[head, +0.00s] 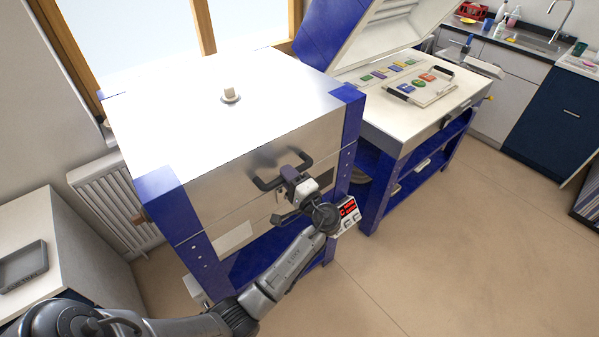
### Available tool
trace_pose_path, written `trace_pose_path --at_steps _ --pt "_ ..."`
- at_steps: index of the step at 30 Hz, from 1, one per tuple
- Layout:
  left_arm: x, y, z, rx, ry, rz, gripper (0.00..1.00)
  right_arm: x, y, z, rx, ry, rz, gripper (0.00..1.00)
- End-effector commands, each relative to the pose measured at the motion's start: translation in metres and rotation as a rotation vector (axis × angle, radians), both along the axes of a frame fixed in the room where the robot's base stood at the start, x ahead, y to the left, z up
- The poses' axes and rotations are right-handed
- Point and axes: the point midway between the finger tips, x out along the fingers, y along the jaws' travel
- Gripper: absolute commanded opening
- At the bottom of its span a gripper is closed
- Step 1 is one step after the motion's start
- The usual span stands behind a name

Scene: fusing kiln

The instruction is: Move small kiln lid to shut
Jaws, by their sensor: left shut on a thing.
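The small kiln's lid (180,115) is a silver box top with blue corners and a small knob (230,94) on top. It lies low and about level over the kiln body (233,238); I cannot tell whether a thin gap remains at the seam. A dark bar handle (264,185) is on the lid's front face. My left gripper (291,178) is shut on the handle near its middle, and its fingers hide part of the bar. My right gripper is not in view.
A control box (348,214) with a red display sits at the kiln's right front. A larger kiln (395,128) with a raised lid (385,35) stands behind right, holding colourful pieces and a tray (432,97). A radiator (115,205) is left. The floor (450,250) at right is clear.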

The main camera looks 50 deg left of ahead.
Motion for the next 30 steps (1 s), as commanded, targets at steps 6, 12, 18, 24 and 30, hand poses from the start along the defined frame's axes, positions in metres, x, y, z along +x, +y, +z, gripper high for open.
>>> trace_pose_path --at_steps 6,12,18,24,30 --pt "-0.007 0.006 -0.017 0.019 0.002 0.013 0.00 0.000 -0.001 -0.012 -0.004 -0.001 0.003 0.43" --pt "-0.008 0.005 -0.020 0.015 0.006 0.012 0.00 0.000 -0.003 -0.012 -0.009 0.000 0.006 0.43" --pt "-0.007 0.005 -0.021 0.013 0.006 0.012 0.34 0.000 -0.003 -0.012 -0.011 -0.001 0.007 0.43" --pt "-0.007 0.004 -0.019 0.016 0.005 0.011 0.48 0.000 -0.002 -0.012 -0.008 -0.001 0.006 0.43" --pt "-0.007 0.005 -0.017 0.019 0.003 0.012 0.48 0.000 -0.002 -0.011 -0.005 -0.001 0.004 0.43"
